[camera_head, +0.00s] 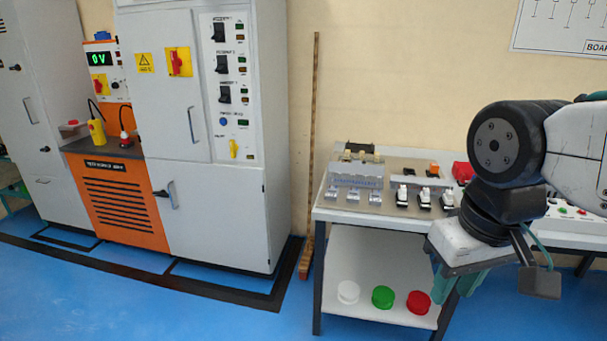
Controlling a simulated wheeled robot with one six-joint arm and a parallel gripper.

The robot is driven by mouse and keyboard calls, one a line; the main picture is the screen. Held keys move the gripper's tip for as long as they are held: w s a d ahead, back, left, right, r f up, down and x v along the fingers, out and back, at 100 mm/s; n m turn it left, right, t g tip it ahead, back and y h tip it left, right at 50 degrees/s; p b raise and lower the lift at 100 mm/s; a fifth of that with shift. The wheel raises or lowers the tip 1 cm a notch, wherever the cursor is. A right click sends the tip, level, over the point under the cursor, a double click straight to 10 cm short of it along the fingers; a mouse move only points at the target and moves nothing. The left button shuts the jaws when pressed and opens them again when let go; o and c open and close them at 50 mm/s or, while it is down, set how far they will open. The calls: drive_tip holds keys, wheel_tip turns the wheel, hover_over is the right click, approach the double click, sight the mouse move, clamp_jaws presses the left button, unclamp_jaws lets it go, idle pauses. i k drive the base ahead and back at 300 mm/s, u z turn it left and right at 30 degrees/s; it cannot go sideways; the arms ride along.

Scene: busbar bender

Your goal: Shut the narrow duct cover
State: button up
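I cannot make out a narrow duct cover for certain in the head view. A grey, slotted, duct-like piece (357,174) stands at the left end of the workbench top, but I cannot tell whether it has a cover or whether that is open. My gripper (456,298) hangs at the right below my dark wrist, in front of the bench. Its teal fingers are partly hidden behind the wrist, so their opening does not show. I see nothing held in it.
The workbench (333,214) carries several small black-and-white devices (424,199) and a red object (462,171). White (348,292), green (383,297) and red (419,302) round pieces lie on its lower shelf. Grey cabinets (225,215) and an orange panel (122,208) stand left. Blue floor (190,315) is clear in front.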

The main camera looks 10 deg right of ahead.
sight(355, 167)
drive_tip(key=u, duration=0.65)
drive_tip(key=i, duration=1.2)
drive_tip(key=z, duration=0.75)
drive_tip(key=i, duration=0.55)
drive_tip(key=z, duration=0.95)
drive_tip(key=i, duration=0.3)
drive_tip(key=z, duration=0.3)
